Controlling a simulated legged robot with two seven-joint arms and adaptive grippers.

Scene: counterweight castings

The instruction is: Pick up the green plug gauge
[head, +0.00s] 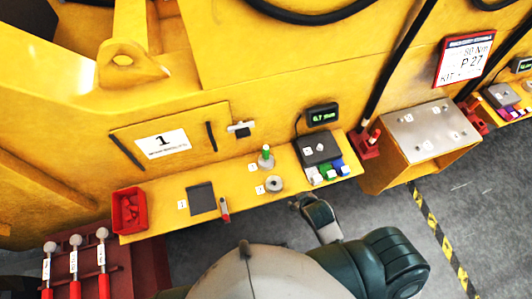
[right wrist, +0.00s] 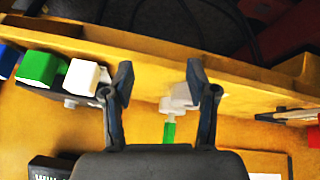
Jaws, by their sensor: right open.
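The green plug gauge (head: 266,154) stands upright on the yellow shelf in the head view, its green end up. In the right wrist view its green part (right wrist: 169,131) shows beyond the fingertips, between the two fingers. A pale metal piece (right wrist: 178,101) shows just above it there; I cannot tell if it is the gauge's lower part or the ring beside it. My right gripper (right wrist: 158,78) is open with nothing between its fingers. In the head view it is at the shelf's front edge (head: 299,204), to the right and in front of the gauge. My left gripper is not in view.
A metal ring (head: 275,184) lies close in front of the gauge. A grey box (head: 317,148) with green, white and blue blocks stands to the right.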

